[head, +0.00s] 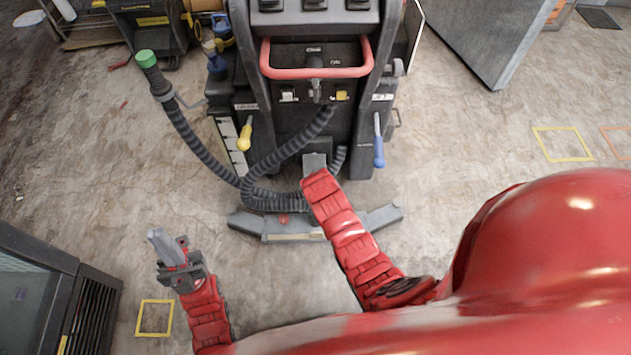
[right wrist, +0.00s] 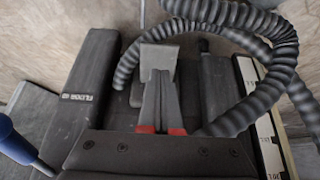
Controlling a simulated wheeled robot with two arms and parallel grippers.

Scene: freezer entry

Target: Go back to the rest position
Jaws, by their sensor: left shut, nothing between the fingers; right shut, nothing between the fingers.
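My left gripper (head: 156,236) is at the lower left of the head view, shut and empty, with bare floor around its tips. My right arm reaches up the middle of the head view. My right gripper (head: 314,161) is in front of the lower part of a dark floor-cleaning machine (head: 264,150). In the right wrist view the right gripper (right wrist: 159,55) has its grey fingers together with nothing between them. I cannot tell whether its tips touch the machine.
The machine has a red handle (head: 317,72), a ribbed grey hose (head: 205,148) with a green end, and a wide squeegee foot (head: 375,218). A dark grilled unit (head: 92,310) stands at the lower left. Yellow floor squares (head: 155,301) mark open concrete. A grey panel (head: 490,40) stands upper right.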

